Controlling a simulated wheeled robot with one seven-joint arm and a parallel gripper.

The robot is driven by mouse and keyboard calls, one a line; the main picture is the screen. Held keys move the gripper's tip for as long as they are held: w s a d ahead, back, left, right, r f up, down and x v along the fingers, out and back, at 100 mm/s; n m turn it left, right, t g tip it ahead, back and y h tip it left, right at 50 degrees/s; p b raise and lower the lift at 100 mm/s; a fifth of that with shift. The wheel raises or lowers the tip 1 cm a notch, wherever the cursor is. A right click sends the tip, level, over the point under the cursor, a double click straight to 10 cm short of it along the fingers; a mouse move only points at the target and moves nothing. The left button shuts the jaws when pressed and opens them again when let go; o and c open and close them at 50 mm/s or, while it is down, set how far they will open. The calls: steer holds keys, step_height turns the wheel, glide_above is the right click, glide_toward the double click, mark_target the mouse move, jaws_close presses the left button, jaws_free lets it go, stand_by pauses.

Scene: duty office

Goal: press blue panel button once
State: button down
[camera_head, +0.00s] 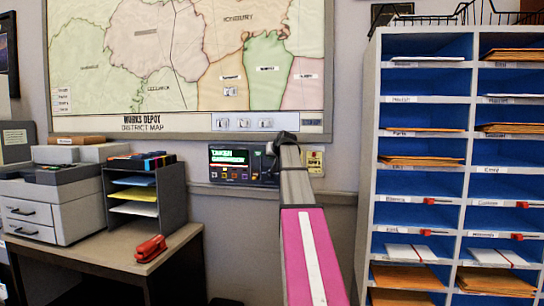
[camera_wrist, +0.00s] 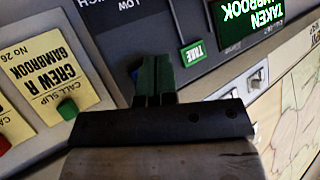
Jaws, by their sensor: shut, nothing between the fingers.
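The wall panel (camera_head: 216,178) hangs below the map, with a lit screen (camera_head: 232,155) and a row of small coloured buttons. In the wrist view, upside down, its screen (camera_wrist: 247,14) reads "TAKEN" and "GAMBROOK" in white on green. A small bit of blue (camera_wrist: 134,73) shows at the left of the fingers, possibly the blue button, mostly hidden. I cannot tell whether the tips touch it. In the head view my gripper (camera_head: 278,142) covers the panel's right part.
A yellow call slip (camera_wrist: 55,75) reading "CREW R GAMBROOK" is near a green button (camera_wrist: 67,109). Blue-backed pigeonholes (camera_head: 368,200) stand right.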

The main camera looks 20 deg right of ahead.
steer(key=shift+w+d, duration=0.1)
steer(key=shift+w, duration=0.05)
stand_by(0.7)
steer(key=shift+w+d, duration=0.15)
steer(key=shift+w, duration=0.05)
steer(key=shift+w+d, duration=0.2)
steer(key=shift+w, duration=0.15)
stand_by(0.8)
steer(key=shift+s+a, duration=0.1)
steer(key=shift+s, duration=0.05)
steer(key=shift+s+a, duration=0.35)
steer(key=shift+s, duration=0.2)
stand_by(0.3)
steer(key=s+a, duration=0.1)
steer(key=s, duration=0.1)
steer(key=s+a, duration=0.1)
steer(key=s, duration=0.1)
steer(key=shift+a, duration=0.4)
stand_by(0.7)
